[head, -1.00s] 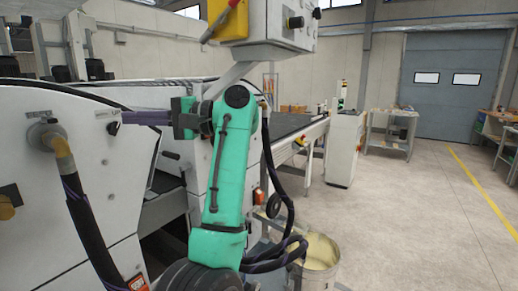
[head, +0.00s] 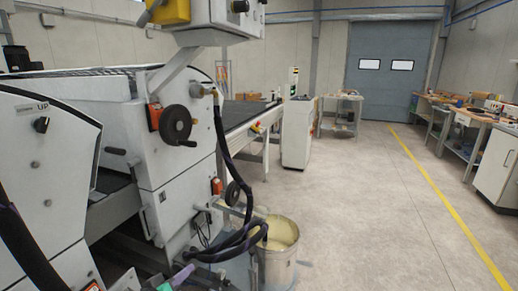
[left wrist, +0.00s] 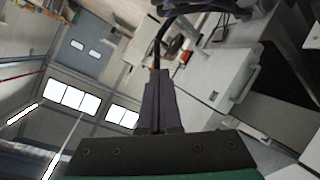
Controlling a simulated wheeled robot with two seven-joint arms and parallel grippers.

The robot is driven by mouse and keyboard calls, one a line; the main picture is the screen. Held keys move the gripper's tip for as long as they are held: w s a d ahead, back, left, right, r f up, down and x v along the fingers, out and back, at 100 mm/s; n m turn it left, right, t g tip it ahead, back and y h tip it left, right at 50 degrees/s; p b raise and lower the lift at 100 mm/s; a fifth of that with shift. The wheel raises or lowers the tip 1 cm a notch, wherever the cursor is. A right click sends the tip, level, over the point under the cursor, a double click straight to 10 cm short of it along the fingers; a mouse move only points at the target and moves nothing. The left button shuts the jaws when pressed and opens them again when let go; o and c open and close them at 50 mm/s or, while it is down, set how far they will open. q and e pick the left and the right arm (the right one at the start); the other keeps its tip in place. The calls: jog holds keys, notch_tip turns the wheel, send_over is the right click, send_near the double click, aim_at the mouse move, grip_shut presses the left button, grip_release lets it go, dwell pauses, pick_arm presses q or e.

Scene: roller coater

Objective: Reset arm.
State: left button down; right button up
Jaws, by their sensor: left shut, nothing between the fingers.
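My left gripper (left wrist: 157,100) is shut and empty in the left wrist view. Its two dark fingers lie side by side, with the pale machine beyond them, tilted in the picture. In the head view only a small purple and teal part of the left gripper (head: 178,277) shows at the bottom edge, in front of the machine's lower side. The white roller coater (head: 170,190) fills the left of the head view, with a black handwheel (head: 176,125) and a knob (head: 41,124) on its panels. My right gripper is in neither view.
A metal bucket (head: 278,262) of cream-coloured liquid stands on the floor beside the machine, with black hoses (head: 243,235) running to it. A conveyor (head: 240,112) and a white cabinet (head: 297,135) lie beyond. The floor (head: 370,220) on the right is clear up to the workbenches.

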pick_arm(q)
jog(key=s+a+f+m+g+y, duration=0.25)
jog(key=s+f+g, duration=0.3)
jog(key=s, duration=0.55)
jog(key=s+a+f+m+g+y, duration=0.1)
jog(key=s+f+m+g, duration=0.3)
jog(key=s+f, duration=0.5)
jog(key=s+f+g, duration=0.1)
jog(key=s+f, duration=0.2)
jog(key=f, duration=1.6)
jog(key=s+a+f+g, duration=0.1)
jog(key=s+a+f, duration=0.2)
jog(key=s+f, duration=1.3)
jog(key=shift+s+a+f+g, duration=0.15)
jog(key=shift+s+f+g, duration=0.15)
jog(key=shift+s, duration=0.65)
jog(key=shift+m, duration=0.25)
